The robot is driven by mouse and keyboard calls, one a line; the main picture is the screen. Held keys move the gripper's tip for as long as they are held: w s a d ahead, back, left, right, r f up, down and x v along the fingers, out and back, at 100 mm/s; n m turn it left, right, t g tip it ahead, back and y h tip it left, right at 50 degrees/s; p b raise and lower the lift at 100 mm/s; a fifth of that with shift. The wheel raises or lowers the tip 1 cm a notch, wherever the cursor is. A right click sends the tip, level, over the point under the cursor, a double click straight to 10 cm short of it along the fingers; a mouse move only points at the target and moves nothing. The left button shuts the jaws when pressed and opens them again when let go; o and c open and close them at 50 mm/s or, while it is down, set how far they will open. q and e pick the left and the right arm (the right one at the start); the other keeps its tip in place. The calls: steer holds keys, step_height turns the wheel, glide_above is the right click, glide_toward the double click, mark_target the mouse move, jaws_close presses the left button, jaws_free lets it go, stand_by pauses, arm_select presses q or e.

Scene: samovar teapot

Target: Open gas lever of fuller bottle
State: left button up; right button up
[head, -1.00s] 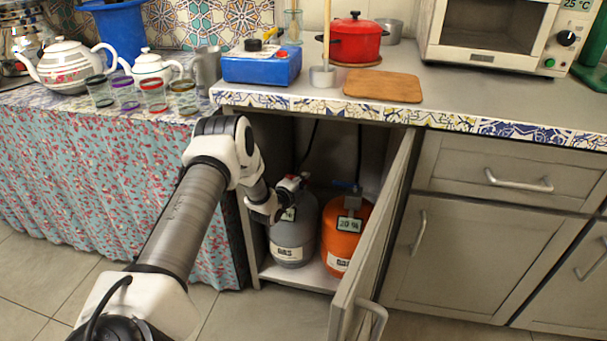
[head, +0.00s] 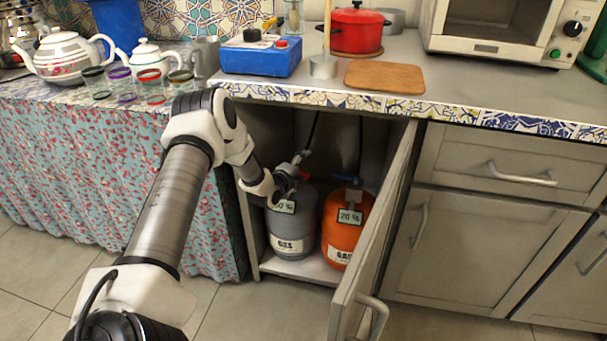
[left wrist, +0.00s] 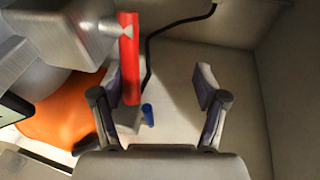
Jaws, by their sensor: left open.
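The grey gas bottle (head: 290,232) stands in the open cabinet. Its percent label (head: 284,207) is partly hidden, with the first digit unclear. The orange gas bottle (head: 343,228) beside it is labelled 20 % and also shows in the left wrist view (left wrist: 62,122). My left gripper (head: 284,186) is at the grey bottle's top, hiding part of its valve. In the left wrist view its fingers (left wrist: 160,80) are open. A red lever (left wrist: 129,58) on a grey valve lies by the left finger, at the inner side; contact is unclear. A small blue piece (left wrist: 147,114) shows beyond. My right gripper is out of view.
The open cabinet door (head: 378,235) stands at the right of the bottles. The counter edge (head: 400,105) runs above them. A black hose (left wrist: 150,48) runs along the cabinet inside. The blue stove (head: 262,57) stands on the counter above.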

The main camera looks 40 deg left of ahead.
arm_select(q)
steer(key=o, duration=0.5)
steer(key=r, duration=0.1)
steer(key=w+r, duration=0.1)
steer(key=r, duration=0.2)
steer(key=shift+w+a+r, duration=0.15)
steer(key=shift+a+r, duration=0.15)
steer(key=shift+a, duration=0.1)
steer(key=shift+w+r, duration=0.2)
steer(key=shift+r, duration=0.4)
steer(key=shift+s+d+f, duration=0.15)
steer(key=shift+s+f, duration=0.3)
steer(key=shift+f, duration=0.15)
steer(key=shift+s+d+f, duration=0.15)
steer(key=shift+s+f, duration=0.25)
steer(key=shift+f, duration=0.2)
steer(key=shift+s+r+p, duration=0.3)
steer(key=shift+s+p, duration=0.25)
steer(key=shift+p, duration=0.45)
steer(key=shift+s+r+p, duration=0.1)
steer(key=shift+s+p, duration=0.2)
steer(key=shift+s+d+r+p, duration=0.25)
steer(key=shift+s+r+p, duration=0.1)
steer(key=shift+s+r, duration=0.4)
steer(key=c, duration=0.6)
steer(key=shift+o, duration=0.2)
steer(key=s+p, duration=0.5)
steer(key=s, duration=0.2)
steer(key=shift+p, duration=0.3)
